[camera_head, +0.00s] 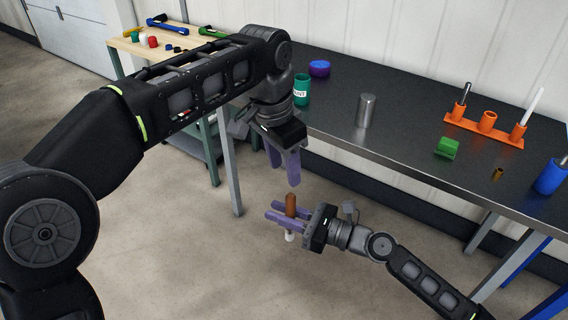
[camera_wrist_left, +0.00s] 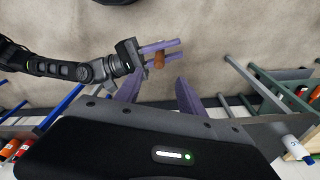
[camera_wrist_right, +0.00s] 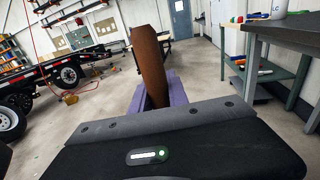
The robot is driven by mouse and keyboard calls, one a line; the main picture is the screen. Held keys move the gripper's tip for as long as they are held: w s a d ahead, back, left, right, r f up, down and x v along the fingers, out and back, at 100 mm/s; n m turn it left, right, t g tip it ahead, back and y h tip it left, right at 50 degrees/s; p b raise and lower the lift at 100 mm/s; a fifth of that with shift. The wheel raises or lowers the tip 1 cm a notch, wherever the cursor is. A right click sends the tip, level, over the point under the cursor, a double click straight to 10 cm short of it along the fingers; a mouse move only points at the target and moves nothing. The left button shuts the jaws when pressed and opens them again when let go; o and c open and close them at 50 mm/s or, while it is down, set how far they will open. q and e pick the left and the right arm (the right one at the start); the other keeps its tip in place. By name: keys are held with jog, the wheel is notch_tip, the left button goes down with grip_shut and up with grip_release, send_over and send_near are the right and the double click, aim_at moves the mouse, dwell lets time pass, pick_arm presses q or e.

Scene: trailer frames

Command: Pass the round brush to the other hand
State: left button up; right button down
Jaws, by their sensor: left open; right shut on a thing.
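The round brush (camera_head: 291,204) has a brown handle and a pale lower end, and it stands roughly upright in front of the table. My right gripper (camera_head: 278,212) is shut on it, with the handle sticking up above the purple fingers. In the right wrist view the brown handle (camera_wrist_right: 150,65) rises between the fingers. My left gripper (camera_head: 283,170) is open and empty, pointing down just above the handle's top. In the left wrist view the brush (camera_wrist_left: 159,60) lies beyond the open left fingers (camera_wrist_left: 160,88), apart from them.
The dark table (camera_head: 330,110) runs behind both grippers. On it stand a green paint can (camera_head: 302,90), a metal cylinder (camera_head: 366,110), a green block (camera_head: 447,147) and an orange holder (camera_head: 487,124). A wooden bench (camera_head: 135,48) is at the back left. The floor below the grippers is clear.

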aim_at(290, 195)
pick_arm(q)
jog(key=shift+f, duration=0.1)
dwell(0.3)
jog(key=f, duration=0.4)
jog(key=d+f, duration=0.1)
jog(key=f, duration=0.2)
jog(key=w+f, duration=0.1)
jog(key=f, duration=0.3)
jog(key=shift+d+f, duration=0.25)
jog(key=shift+f, duration=0.1)
jog(key=shift+c, duration=0.6)
grip_shut()
pick_arm(e)
jog(key=c, duration=1.2)
grip_release()
